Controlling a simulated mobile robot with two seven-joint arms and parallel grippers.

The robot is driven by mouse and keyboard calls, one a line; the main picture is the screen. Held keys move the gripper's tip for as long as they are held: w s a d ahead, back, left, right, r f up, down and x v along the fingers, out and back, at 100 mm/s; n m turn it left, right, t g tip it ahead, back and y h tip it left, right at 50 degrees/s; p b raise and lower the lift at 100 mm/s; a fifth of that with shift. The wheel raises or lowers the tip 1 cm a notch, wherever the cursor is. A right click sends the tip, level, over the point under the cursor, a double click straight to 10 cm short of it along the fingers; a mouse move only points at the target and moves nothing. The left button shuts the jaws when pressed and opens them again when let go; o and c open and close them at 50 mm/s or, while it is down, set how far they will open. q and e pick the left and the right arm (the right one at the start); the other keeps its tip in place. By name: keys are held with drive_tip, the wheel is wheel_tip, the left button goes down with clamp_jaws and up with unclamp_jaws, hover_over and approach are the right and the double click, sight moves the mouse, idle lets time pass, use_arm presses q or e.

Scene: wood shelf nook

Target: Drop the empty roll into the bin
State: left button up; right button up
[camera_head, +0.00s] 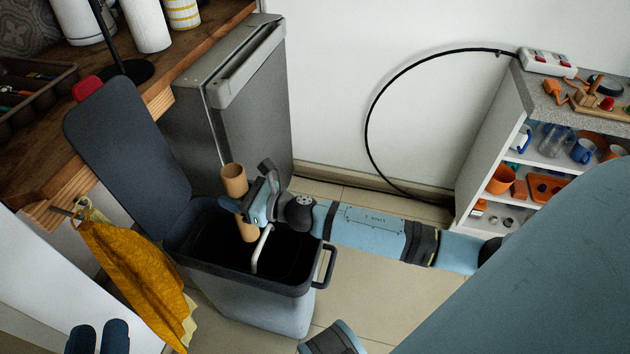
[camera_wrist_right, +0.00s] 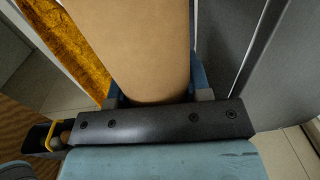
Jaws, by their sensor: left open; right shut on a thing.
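The empty roll (camera_head: 234,178) is a brown cardboard tube, slightly tilted, over the open bin (camera_head: 258,308). Its lower end is at the bin's dark mouth. My right gripper (camera_head: 243,205) is shut on the roll near its middle, reaching in from the right. In the right wrist view the roll (camera_wrist_right: 135,50) fills the space between the fingers (camera_wrist_right: 155,92). The bin is grey with a dark rim, and its dark lid (camera_head: 125,140) stands raised at the left. My left gripper (camera_head: 98,338) shows only its two dark blue fingertips at the bottom left edge, apart and empty.
A yellow towel (camera_head: 130,265) hangs left of the bin. A grey cabinet (camera_head: 235,110) stands close behind it. A wooden counter (camera_head: 40,150) is at left, a loaded white shelf (camera_head: 495,140) at right. Tiled floor (camera_head: 365,290) is free right of the bin.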

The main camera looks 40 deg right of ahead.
sight(240, 219)
drive_tip(key=shift+n+g+y, duration=0.3)
drive_tip(key=f+b, duration=0.2)
drive_tip(key=f, duration=0.1)
drive_tip(key=f+b, duration=0.2)
drive_tip(key=f, duration=0.1)
drive_tip(key=f+b, duration=0.2)
drive_tip(key=f, duration=0.1)
drive_tip(key=shift+a, duration=0.25)
use_arm(q)
wheel_tip(240, 219, down, 7)
drive_tip(key=d+g+b, duration=0.1)
drive_tip(key=g, duration=0.1)
drive_tip(key=shift+m+h, duration=0.4)
use_arm(e)
drive_tip(key=shift+f, duration=0.6)
use_arm(q)
drive_tip(key=shift+s+r, duration=0.1)
